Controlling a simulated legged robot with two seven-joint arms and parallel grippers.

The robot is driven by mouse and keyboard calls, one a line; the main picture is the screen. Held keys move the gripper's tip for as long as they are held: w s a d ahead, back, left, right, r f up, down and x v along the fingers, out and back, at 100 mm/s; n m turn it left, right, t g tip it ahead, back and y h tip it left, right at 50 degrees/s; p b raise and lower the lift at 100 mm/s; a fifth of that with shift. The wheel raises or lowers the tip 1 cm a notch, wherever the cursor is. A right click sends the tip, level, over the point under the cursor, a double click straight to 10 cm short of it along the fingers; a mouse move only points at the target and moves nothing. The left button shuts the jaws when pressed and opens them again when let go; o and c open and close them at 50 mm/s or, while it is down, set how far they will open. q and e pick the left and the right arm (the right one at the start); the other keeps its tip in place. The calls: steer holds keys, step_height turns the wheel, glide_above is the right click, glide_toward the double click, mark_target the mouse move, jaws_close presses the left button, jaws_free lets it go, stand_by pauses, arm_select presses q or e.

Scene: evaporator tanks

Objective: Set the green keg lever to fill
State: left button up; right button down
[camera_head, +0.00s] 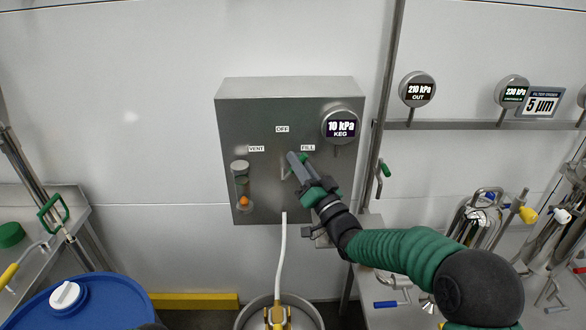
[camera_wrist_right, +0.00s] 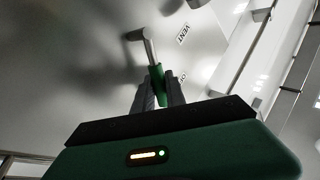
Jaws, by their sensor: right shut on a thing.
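The green keg lever sits on the front of a grey metal control box (camera_head: 255,112) with OFF, VENT and FILL labels. In the head view my right gripper (camera_head: 293,160) covers most of the lever; its exact angle is hard to tell there. In the right wrist view the lever's metal arm (camera_wrist_right: 148,46) and green handle (camera_wrist_right: 157,80) show clearly. My right gripper (camera_wrist_right: 157,92) is shut on the green handle between its two dark fingers. The FILL label (camera_head: 308,148) is just right of the fingertips, and the VENT label (camera_head: 256,149) is to their left. My left gripper is out of view.
A round KEG gauge (camera_head: 342,126) reading 10 kPa sits at the box's upper right. A sight tube with an orange ball (camera_head: 244,201) is at lower left. A white hose (camera_head: 281,250) runs down to a keg. Another green-handled valve (camera_head: 385,169) stands right of the box.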

steer(key=shift+d+f+m+t+h+b, duration=0.25)
steer(key=shift+m+t+b, duration=0.15)
steer(key=shift+m, duration=0.2)
steer(key=shift+d+f+m+t+h+b, duration=0.15)
steer(key=shift+d+m+t+h+b, duration=0.15)
steer(key=shift+m, duration=0.3)
steer(key=c, duration=1.6)
jaws_free()
steer(key=shift+w, duration=0.1)
steer(key=shift+c, duration=0.2)
steer(key=v, duration=1.7)
steer(key=shift+f+p, duration=0.25)
steer(key=shift+p, duration=0.15)
